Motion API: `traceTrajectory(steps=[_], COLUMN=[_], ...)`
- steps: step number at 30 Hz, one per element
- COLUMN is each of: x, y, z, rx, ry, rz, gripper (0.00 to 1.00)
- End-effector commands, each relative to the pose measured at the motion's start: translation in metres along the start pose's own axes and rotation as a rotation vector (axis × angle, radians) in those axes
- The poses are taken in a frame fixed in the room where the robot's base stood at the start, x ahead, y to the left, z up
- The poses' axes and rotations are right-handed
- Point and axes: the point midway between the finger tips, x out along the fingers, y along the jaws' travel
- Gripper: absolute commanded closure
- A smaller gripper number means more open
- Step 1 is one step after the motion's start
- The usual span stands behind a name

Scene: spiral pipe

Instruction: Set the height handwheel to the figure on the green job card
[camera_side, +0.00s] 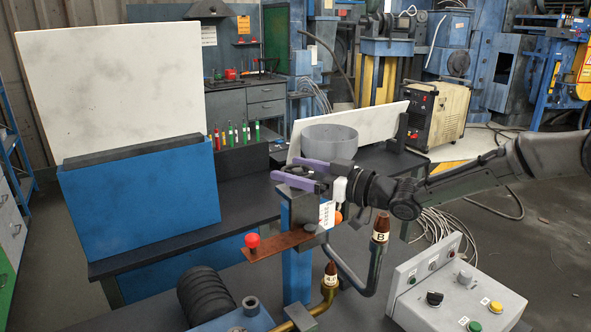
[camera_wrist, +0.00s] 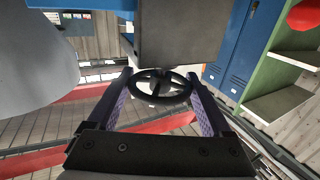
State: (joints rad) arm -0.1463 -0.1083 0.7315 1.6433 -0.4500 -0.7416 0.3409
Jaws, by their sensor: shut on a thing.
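The height handwheel (camera_wrist: 160,88), a black spoked wheel, sits between my two purple fingers in the wrist view, in front of a dark grey box (camera_wrist: 180,35). My gripper (camera_wrist: 159,80) is shut on its rim from both sides. In the side view my gripper (camera_side: 283,171) reaches left over the dark head of a blue post (camera_side: 297,265), and the wheel cannot be made out there. A white card with small print (camera_side: 326,213) hangs at the post; its print is too small to read. I cannot make out a green job card or a wheel figure.
A grey bowl-shaped part (camera_side: 330,140) stands just behind my gripper. A copper-coloured arm with a red knob (camera_side: 252,240) sticks out below left. A bent pipe marked B (camera_side: 379,240) and a control box (camera_side: 455,285) stand at the right. A blue block (camera_side: 140,205) stands left.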

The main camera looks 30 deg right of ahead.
Motion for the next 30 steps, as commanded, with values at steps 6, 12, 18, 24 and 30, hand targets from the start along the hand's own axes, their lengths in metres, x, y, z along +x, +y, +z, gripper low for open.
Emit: traceTrajectory(steps=[6, 12, 18, 24, 30], x=[-0.0001, 0.0000, 0.0000, 0.0002, 0.0003], y=[0.0017, 0.0009, 0.0001, -0.0002, -0.0003], z=[-0.0051, -0.0064, -0.0081, -0.0099, -0.0115], rx=[-0.002, -0.001, -0.003, -0.004, -0.004], ry=[0.011, 0.013, 0.018, 0.021, 0.025], rz=[-0.091, -0.146, -0.172, -0.176, -0.176], gripper=[0.72, 0.72, 0.72, 0.72, 0.72])
